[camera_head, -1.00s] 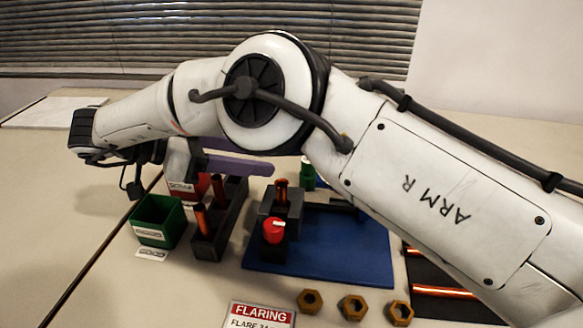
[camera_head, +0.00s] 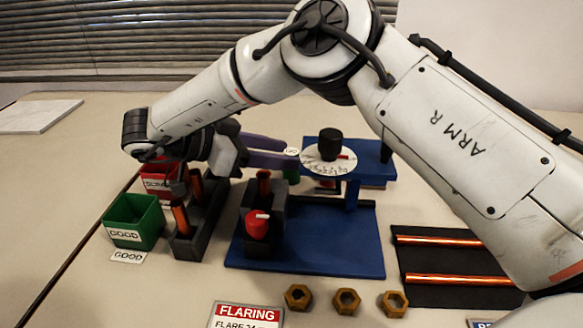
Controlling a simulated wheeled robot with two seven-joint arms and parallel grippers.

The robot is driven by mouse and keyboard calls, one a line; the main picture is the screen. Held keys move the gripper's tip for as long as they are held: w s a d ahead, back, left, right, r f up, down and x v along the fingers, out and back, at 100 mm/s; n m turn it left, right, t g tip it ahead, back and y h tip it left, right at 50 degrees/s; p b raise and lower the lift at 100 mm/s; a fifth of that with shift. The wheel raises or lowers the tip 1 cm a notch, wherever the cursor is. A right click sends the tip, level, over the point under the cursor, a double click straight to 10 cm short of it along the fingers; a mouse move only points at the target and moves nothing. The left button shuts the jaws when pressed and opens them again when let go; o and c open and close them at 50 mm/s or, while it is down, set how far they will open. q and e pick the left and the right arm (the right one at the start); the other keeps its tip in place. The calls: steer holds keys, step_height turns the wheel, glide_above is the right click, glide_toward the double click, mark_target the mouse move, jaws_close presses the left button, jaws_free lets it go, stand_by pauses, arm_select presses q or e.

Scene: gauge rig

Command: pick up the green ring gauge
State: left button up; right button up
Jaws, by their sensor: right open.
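My right gripper (camera_head: 291,152) comes in from the left with two purple fingers apart. The fingertips are on either side of the "GO" tag, above the green body. I cannot tell whether they touch the gauge. My left gripper is not in view.
Just right of the fingertips is a white dial with a black knob (camera_head: 330,143) on a blue stand. A red knob (camera_head: 257,224), a dark tube rack (camera_head: 206,215), a green bin (camera_head: 135,220) and a red bin (camera_head: 160,183) are nearby. Several brass nuts (camera_head: 346,300) lie in front.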

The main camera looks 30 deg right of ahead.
jaws_close()
